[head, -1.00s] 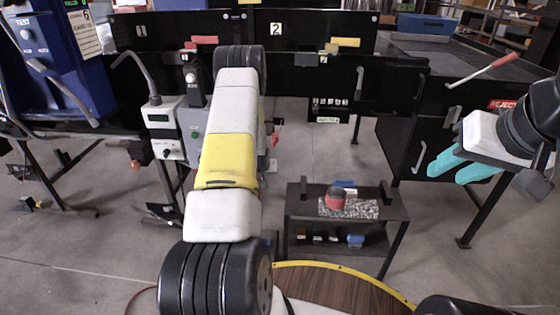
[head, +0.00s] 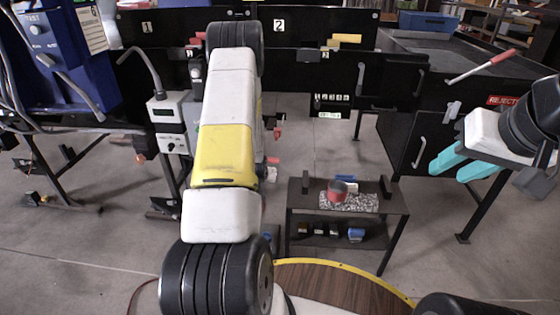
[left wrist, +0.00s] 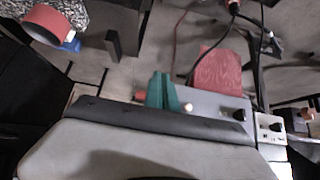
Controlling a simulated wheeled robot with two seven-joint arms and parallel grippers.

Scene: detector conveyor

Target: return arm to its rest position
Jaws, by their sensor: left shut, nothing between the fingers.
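My left arm fills the middle of the head view, and its gripper is hidden behind its links there. In the left wrist view the teal fingers of my left gripper (left wrist: 165,91) are together with nothing between them. A flat red piece (left wrist: 217,68) shows just beyond them, and I cannot tell the distance between the two. My right gripper (head: 466,162) is at the right of the head view, its two teal fingers apart and empty, in front of the black reject bin.
A low black cart (head: 297,211) carries a red cylinder (head: 337,193) on a speckled pad. Black conveyor panels (head: 300,75) stand across the back. A blue test unit (head: 68,72) and a grey meter box (head: 170,115) stand at the left. Floor left of the cart is partly clear.

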